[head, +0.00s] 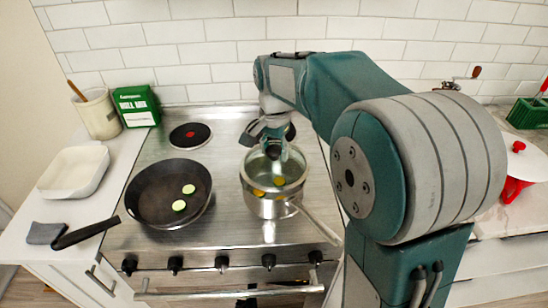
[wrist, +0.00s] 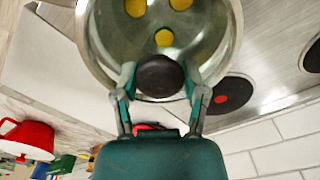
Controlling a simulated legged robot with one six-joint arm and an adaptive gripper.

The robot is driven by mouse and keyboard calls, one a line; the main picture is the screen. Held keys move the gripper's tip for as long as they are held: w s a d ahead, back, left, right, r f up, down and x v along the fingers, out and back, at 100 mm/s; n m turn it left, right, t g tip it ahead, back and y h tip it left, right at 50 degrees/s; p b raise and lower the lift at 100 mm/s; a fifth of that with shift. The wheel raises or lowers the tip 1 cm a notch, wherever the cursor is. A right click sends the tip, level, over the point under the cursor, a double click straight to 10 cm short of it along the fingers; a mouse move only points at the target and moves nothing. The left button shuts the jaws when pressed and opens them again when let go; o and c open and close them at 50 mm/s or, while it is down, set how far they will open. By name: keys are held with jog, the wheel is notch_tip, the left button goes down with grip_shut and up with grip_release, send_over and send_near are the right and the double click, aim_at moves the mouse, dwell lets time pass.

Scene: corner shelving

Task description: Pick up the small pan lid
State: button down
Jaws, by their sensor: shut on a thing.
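The small pan lid is see-through with a dark round knob (head: 273,152); the knob also shows in the wrist view (wrist: 160,75). My gripper (head: 276,149) has come down over the small pan, and its two fingers are shut on the knob from both sides, as the wrist view shows (wrist: 160,79). The small steel pan (head: 270,205) stands at the front right of the stove, its handle pointing to the lower right. Yellow pieces show inside it. I cannot tell whether the lid rests on the rim or is slightly raised.
A dark frying pan (head: 150,200) with two green slices stands left of the small pan. A bare burner (head: 190,135) is behind it. A white dish (head: 75,172), a utensil crock (head: 98,113) and a green box (head: 135,105) are on the left counter. A red pot (head: 513,188) is at right.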

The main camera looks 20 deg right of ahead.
aim_at(272, 150)
jog(key=s+r, duration=0.1)
jog(key=r, duration=0.1)
jog(key=s+r, duration=0.4)
jog(key=shift+r, duration=0.35)
jog(key=s+r, duration=0.4)
jog(key=s, duration=0.5)
jog(key=shift+y, duration=0.3)
jog(key=w+f, duration=0.2)
jog(key=w, duration=0.2)
jog(key=w+f, duration=0.2)
jog(key=w, duration=0.3)
jog(key=w+f, duration=0.2)
jog(key=w, duration=0.3)
jog(key=shift+a+f, duration=0.2)
jog(key=shift+f, duration=3.35)
jog(key=shift+s, duration=0.1)
jog(key=shift+c, duration=0.3)
grip_release()
